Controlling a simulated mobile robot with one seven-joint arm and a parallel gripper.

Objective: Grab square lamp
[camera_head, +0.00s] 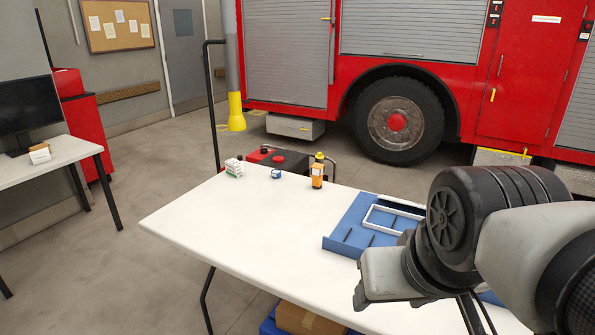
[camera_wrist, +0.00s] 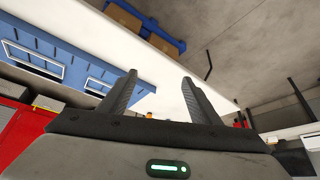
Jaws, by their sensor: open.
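A white rectangular frame (camera_head: 395,218), which may be the square lamp, lies on a blue tray (camera_head: 343,243) at the right of the white table; my arm partly hides this area. In the wrist view, two white-rimmed rectangles, one larger (camera_wrist: 34,60) and one smaller (camera_wrist: 97,87), show on the blue tray (camera_wrist: 75,45) at upper left. I cannot tell which is the lamp. My gripper (camera_wrist: 158,76) is open, with nothing between its fingers. The left finger overlaps the tray's edge in that view. In the head view, dark fingers (camera_head: 474,314) show at the bottom, partly cut off.
The white table (camera_head: 235,235) is clear at left and front. A cardboard box (camera_head: 305,320) sits below. A red fire truck (camera_head: 420,65) stands behind.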

